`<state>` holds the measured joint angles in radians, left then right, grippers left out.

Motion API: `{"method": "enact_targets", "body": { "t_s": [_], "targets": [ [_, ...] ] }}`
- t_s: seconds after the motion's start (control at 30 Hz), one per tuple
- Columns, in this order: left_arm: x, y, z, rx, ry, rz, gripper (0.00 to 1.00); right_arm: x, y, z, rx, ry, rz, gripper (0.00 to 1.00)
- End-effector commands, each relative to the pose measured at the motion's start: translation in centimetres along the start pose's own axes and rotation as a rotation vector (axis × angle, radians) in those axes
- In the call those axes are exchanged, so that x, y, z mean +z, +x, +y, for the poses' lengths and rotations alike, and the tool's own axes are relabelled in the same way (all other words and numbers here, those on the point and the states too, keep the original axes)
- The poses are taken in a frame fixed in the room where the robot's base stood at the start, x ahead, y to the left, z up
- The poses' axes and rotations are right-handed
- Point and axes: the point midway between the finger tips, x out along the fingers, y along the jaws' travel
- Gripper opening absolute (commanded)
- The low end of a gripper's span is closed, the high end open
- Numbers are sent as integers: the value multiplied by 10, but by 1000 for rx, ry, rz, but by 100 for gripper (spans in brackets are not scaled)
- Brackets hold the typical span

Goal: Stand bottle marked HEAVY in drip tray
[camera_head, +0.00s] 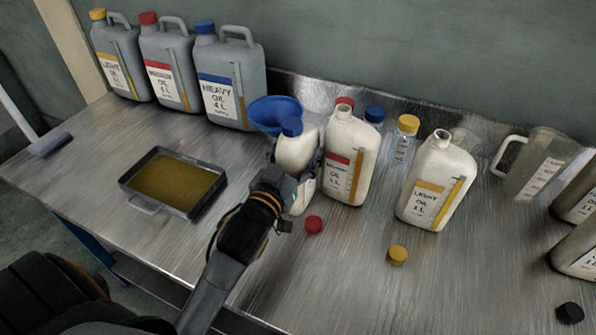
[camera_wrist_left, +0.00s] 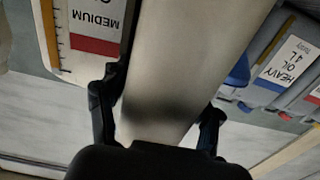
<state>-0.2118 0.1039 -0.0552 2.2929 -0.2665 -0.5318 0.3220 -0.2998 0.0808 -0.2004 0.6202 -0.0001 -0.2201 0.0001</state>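The white bottle with a blue cap (camera_head: 296,150) stands upright at the middle of the steel bench. Its label is mostly hidden by my gripper, so I cannot read it here. My left gripper (camera_head: 295,170) has a finger on each side of the bottle and appears shut on it; the left wrist view shows the white bottle side (camera_wrist_left: 180,65) between the two fingers. The drip tray (camera_head: 148,203), a dark shallow rectangular pan with a yellow-brown floor, lies to the left of the bottle, with nothing standing in it. My right gripper is not in view.
A blue funnel (camera_head: 268,112) is just behind the bottle. The white MEDIUM bottle (camera_head: 350,150) is close on its right, with the LIGHT bottle (camera_head: 436,180) farther right. Loose red (camera_head: 313,224) and yellow (camera_head: 397,254) caps lie in front. Grey jugs (camera_head: 230,80) line the back left.

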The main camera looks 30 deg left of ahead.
Motion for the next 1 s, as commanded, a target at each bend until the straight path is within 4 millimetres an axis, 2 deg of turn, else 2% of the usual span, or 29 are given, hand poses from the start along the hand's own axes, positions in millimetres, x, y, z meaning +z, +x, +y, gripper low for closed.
{"method": "enact_targets", "body": {
  "t_s": [0.03, 0.27, 0.67, 0.93, 1.0],
  "targets": [
    [0, 0, 0, 0, 0, 0, 46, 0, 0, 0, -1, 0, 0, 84],
    [0, 0, 0, 0, 0, 0, 0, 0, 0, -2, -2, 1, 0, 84],
    [-9, 0, 0, 1, 0, 11, 0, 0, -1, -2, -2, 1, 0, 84],
    [-40, 0, 0, 2, 0, 15, 0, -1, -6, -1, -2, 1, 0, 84],
    [-49, -10, 4, 2, -2, 13, 0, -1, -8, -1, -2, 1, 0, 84]
  ]
}}
